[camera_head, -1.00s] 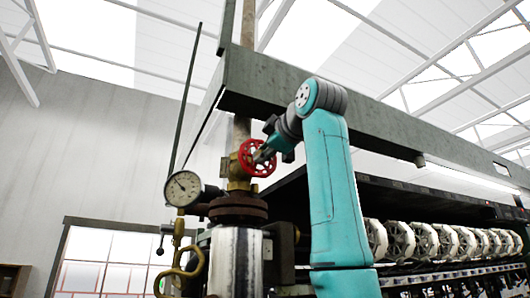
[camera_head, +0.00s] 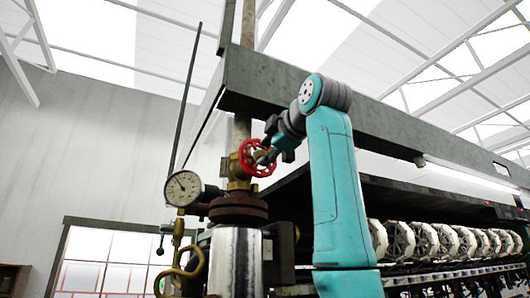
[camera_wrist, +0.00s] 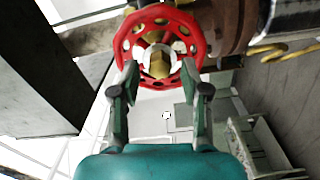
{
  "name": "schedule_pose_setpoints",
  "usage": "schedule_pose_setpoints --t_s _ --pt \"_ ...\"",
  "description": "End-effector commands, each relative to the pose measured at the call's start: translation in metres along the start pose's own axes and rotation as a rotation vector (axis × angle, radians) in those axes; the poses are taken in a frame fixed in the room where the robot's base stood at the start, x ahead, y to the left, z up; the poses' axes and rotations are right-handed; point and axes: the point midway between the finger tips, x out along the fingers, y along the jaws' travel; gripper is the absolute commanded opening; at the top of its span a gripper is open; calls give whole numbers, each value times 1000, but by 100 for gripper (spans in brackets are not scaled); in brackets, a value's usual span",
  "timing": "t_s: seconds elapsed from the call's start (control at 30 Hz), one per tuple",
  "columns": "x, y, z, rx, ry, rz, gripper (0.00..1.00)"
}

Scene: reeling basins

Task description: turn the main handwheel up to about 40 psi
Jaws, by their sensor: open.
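The red main handwheel (camera_head: 257,158) sits on a brass valve (camera_head: 237,172) above a dark flange. In the wrist view the handwheel (camera_wrist: 160,46) fills the top middle, with its brass hub showing through the spokes. My gripper (camera_head: 264,158) is at the handwheel's right side. I cannot tell whether a fingertip touches the rim. The round pressure gauge (camera_head: 183,188) is left of the valve; its needle points to the upper left, and its numbers are too small to read.
A grey beam (camera_head: 300,85) runs above the valve and my arm. A thin upright rod (camera_head: 187,95) stands left of the valve. A brass curled pipe (camera_head: 180,262) hangs below the gauge. A row of white reels (camera_head: 425,240) lies to the right.

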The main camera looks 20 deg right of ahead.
Motion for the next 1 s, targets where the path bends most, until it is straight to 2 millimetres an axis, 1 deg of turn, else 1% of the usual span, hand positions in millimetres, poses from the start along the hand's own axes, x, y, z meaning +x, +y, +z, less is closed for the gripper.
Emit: schedule_pose_setpoints --t_s 0.03,0.3,0.43,0.57,1.0 --pt "-7 0 0 -1 -1 2 46" --pt "-42 0 0 -1 -1 3 46" --pt "-54 0 0 0 0 2 46" --pt "-60 0 0 0 -1 0 46" --pt "-59 0 0 0 0 0 46"
